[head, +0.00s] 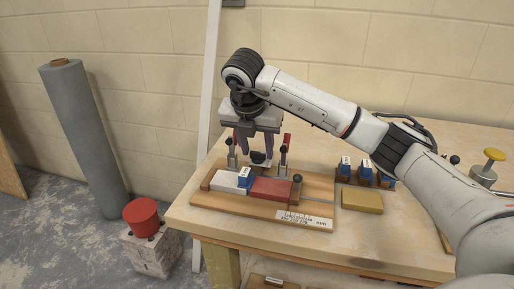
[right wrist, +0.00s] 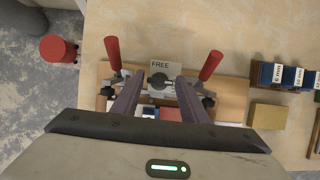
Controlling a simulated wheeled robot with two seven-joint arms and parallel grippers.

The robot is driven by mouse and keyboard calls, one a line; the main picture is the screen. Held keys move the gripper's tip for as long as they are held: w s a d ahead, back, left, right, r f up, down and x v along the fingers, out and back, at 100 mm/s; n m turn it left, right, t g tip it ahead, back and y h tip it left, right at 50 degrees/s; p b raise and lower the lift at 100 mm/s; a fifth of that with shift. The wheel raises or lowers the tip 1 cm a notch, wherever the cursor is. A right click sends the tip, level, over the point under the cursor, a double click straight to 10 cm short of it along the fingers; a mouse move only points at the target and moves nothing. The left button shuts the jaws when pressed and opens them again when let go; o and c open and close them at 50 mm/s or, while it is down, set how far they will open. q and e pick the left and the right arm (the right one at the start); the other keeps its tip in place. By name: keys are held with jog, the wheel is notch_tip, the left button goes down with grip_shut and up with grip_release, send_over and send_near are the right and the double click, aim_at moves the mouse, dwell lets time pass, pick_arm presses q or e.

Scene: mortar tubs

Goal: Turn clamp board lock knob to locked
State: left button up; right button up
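The clamp board (head: 313,187) lies on the workbench, with a white block (head: 228,183) and a red block (head: 271,189) on it. The dark lock knob (head: 258,157) is at the board's back edge, and in the right wrist view the knob (right wrist: 160,82) sits just in front of a plate reading FREE (right wrist: 160,65). My right gripper (head: 257,152) points down over the knob. Its fingers (right wrist: 160,84) are apart, one on each side of the knob; I cannot tell whether they touch it. My left gripper is not in view.
Red-handled toggle clamps (right wrist: 112,53) (right wrist: 210,65) stand close on both sides of the knob. A blue spacer (head: 245,177) sits between the blocks. A tan block (head: 362,201) and a rack of blue blocks (head: 365,173) lie to the right. A red tub (head: 141,216) stands off the bench.

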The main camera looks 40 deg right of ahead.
jog(key=shift+o, duration=0.9)
pick_arm(q)
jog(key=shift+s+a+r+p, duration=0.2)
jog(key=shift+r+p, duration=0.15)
jog(key=shift+p, duration=0.5)
pick_arm(e)
jog(key=v, duration=1)
jog(key=shift+r, duration=0.15)
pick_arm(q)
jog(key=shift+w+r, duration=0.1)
